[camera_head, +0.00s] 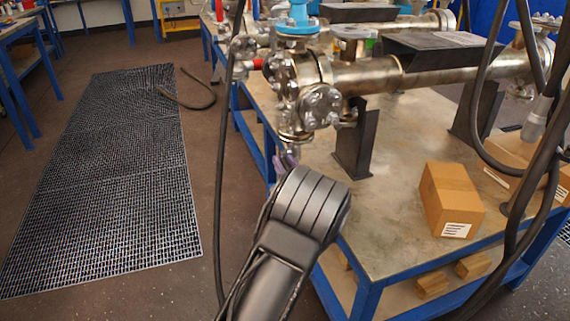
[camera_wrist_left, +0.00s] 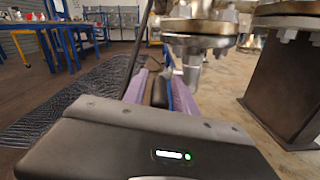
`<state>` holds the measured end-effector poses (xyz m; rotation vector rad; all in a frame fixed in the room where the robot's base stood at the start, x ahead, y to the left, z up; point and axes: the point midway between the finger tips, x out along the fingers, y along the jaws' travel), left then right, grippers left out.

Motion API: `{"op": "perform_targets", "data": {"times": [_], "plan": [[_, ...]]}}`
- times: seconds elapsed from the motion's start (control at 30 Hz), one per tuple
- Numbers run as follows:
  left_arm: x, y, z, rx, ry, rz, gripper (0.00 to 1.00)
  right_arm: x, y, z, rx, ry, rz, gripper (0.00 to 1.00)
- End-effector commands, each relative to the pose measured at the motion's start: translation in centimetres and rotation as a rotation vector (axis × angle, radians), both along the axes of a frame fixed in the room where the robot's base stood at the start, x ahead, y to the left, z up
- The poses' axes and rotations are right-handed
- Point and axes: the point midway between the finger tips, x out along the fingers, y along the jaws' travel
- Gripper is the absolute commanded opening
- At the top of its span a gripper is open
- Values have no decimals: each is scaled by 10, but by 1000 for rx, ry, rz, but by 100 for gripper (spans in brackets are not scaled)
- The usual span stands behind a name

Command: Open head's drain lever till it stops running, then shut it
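The metal vessel's flanged head (camera_head: 312,95) faces left at the table's left end, with a blue fitting (camera_head: 297,20) on top. Below it, a small drain fitting (camera_head: 294,138) points down; in the left wrist view a metal outlet (camera_wrist_left: 192,68) hangs under a round flange. My left gripper (camera_head: 286,161) is just beneath the head, its purple fingers small and partly behind my wrist. In the left wrist view the fingers (camera_wrist_left: 160,88) stand apart on either side of a dark piece, possibly the lever's grip. Whether they press on it is unclear. I see no running liquid. My right gripper is out of view.
The blue-framed table (camera_head: 395,215) carries dark supports (camera_head: 353,145) under the vessel and a cardboard box (camera_head: 450,200). Dark hoses hang at the right and beside the table's left end. A floor grating (camera_head: 110,170) lies to the left, with free floor beside it.

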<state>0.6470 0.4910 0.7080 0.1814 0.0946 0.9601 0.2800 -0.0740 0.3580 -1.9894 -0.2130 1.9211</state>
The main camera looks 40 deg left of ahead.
Motion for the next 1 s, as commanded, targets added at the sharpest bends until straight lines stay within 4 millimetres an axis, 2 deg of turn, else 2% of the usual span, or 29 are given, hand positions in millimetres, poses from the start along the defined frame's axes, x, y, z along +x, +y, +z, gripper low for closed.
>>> {"op": "perform_targets", "data": {"times": [0.07, 0.37, 1.0], "plan": [[0, 0, 0, 0, 0, 1, 25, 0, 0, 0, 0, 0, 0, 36], [-2, 2, 0, 1, -1, 6, 0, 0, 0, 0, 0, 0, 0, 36], [-4, 5, 0, 2, 0, 14, 0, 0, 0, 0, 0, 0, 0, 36]]}}
